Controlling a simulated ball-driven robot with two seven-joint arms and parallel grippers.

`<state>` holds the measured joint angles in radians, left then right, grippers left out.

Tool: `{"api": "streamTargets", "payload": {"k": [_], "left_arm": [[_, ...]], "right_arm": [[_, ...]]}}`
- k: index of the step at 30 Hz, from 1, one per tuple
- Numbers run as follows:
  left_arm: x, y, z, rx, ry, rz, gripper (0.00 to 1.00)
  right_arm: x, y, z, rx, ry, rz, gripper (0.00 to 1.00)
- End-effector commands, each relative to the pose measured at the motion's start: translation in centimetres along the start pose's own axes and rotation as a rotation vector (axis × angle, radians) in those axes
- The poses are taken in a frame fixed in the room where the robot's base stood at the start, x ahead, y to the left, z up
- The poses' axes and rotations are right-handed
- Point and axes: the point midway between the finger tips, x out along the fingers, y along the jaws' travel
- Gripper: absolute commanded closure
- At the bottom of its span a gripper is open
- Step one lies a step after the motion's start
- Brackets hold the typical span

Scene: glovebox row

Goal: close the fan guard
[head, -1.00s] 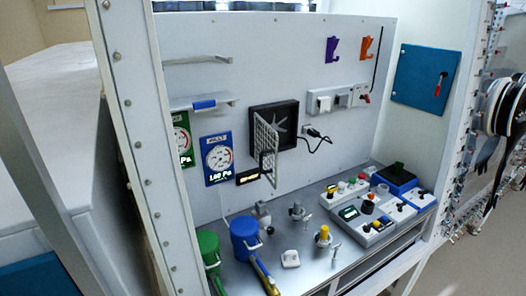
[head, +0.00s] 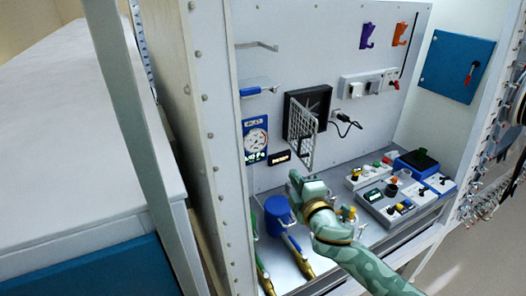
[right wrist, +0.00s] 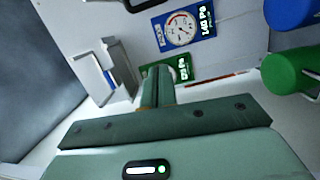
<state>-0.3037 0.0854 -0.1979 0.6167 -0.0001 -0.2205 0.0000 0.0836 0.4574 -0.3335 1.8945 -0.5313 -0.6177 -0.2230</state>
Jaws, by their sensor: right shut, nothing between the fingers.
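The fan is a dark square housing (head: 320,98) on the back wall in the head view. Its guard (head: 300,135) is a pale mesh panel that stands swung out from the housing, so it is open. My right gripper (head: 293,177) is shut and empty, just below the guard's lower edge in the picture; I cannot tell whether it touches the guard. In the right wrist view its closed fingers (right wrist: 158,84) point toward the back wall. The fan and its mesh are not clearly seen there. My left gripper is not in view.
A blue gauge panel (head: 256,141) hangs left of the fan, and a black plug with a cable (head: 345,120) is right of it. A blue-topped cylinder (head: 278,212) and a green one (right wrist: 290,74) stand below. Control boxes (head: 382,207) fill the bench's right side.

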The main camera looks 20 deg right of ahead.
Motion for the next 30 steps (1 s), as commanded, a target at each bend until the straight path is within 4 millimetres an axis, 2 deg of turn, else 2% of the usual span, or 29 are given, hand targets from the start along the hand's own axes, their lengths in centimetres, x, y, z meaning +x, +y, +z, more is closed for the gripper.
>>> {"api": "streamTargets", "payload": {"k": [1, 7, 12, 19, 24, 30], "left_arm": [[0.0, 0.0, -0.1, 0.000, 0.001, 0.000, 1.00], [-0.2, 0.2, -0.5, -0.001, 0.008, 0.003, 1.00], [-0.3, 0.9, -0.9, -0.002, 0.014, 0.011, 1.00], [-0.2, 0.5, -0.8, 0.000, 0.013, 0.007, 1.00], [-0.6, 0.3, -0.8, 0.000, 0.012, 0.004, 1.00], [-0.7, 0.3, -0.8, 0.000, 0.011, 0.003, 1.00]], "right_arm": [[0.0, 0.6, 0.2, -0.039, -0.017, 0.015, 1.00], [2.2, 0.5, 0.6, -0.065, -0.031, 0.010, 1.00], [5.7, 0.5, 0.7, -0.063, -0.031, 0.010, 1.00], [10.3, 0.4, 1.0, -0.063, -0.031, 0.007, 1.00], [10.6, 0.6, 3.6, -0.063, -0.030, 0.006, 1.00], [10.8, 0.6, 4.6, -0.061, -0.029, 0.006, 1.00]]}}
